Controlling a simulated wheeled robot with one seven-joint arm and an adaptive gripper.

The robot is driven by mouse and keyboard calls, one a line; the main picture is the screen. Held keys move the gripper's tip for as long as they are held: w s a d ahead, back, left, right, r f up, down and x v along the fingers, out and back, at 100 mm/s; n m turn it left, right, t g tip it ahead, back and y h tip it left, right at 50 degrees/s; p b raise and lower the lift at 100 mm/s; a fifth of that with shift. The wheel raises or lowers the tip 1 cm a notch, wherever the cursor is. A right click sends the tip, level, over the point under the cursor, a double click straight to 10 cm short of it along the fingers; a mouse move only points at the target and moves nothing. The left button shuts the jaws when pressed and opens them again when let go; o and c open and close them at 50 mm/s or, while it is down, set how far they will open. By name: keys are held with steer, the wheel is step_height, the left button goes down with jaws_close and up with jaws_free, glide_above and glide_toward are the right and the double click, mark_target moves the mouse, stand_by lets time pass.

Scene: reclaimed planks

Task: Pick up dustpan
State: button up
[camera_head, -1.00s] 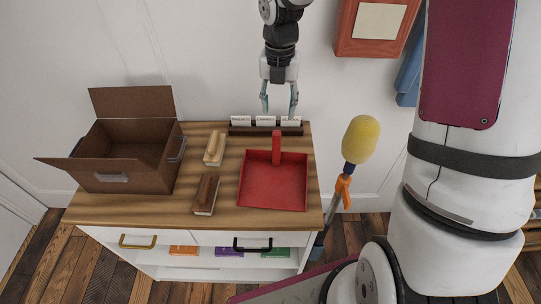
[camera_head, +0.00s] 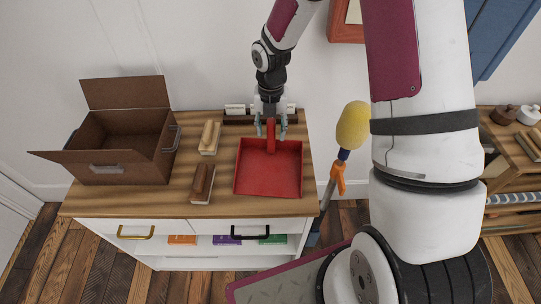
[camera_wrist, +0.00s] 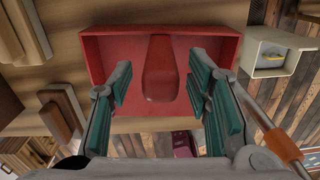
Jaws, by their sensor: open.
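The red dustpan (camera_head: 268,172) lies on the wooden top of the cabinet, its handle (camera_head: 270,133) toward the wall. My gripper (camera_head: 270,130) is open and has come down over the handle. In the wrist view the dustpan (camera_wrist: 100,62) lies beyond the fingers, and its handle (camera_wrist: 160,68) stands between the two green-padded fingers of my gripper (camera_wrist: 160,92). A gap shows on each side of the handle, so the fingers appear clear of it.
An open brown box (camera_head: 120,140) stands at the left of the cabinet top (camera_head: 130,203). Two brushes, one pale (camera_head: 209,138) and one dark (camera_head: 202,183), lie left of the dustpan. A dark rack (camera_head: 238,119) with white cards stands behind. A yellow-headed duster (camera_head: 352,125) stands at the right.

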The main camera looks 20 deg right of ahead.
steer(key=shift+f, duration=0.7)
jaws_close()
